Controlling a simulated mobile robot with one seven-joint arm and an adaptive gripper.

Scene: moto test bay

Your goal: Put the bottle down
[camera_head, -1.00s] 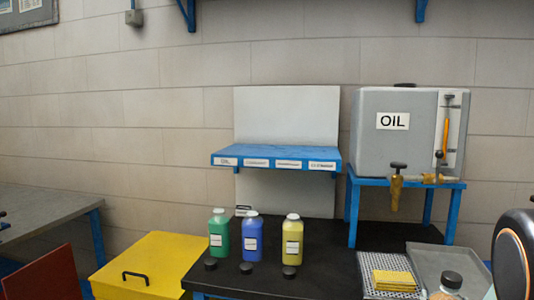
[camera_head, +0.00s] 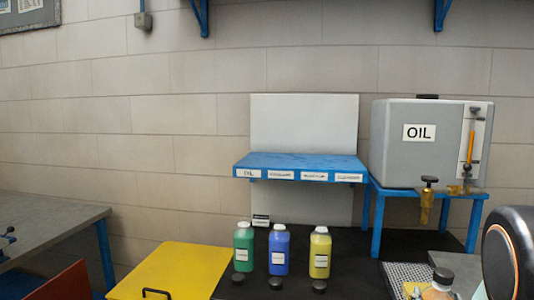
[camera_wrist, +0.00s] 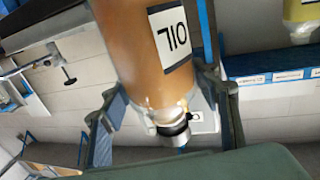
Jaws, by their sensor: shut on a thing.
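The bottle (camera_wrist: 145,50) holds orange-brown contents, has a white label reading OIL and a black cap, and appears upside down in the wrist view. My gripper (camera_wrist: 165,112) has a finger on each side of it near the neck and is shut on it. In the head view only the bottle's top and black cap (camera_head: 443,277) show at the lower right edge. Its base and whatever is under it are hidden. The blue shelf (camera_head: 300,162) on the wall has several labels, the leftmost reading OIL, and its top is empty.
Green (camera_head: 244,247), blue (camera_head: 279,250) and yellow (camera_head: 320,252) bottles stand on the black bench (camera_head: 355,272), loose caps in front. A grey OIL tank (camera_head: 425,150) stands on a blue stand at right. A yellow bin (camera_head: 175,270) is at left.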

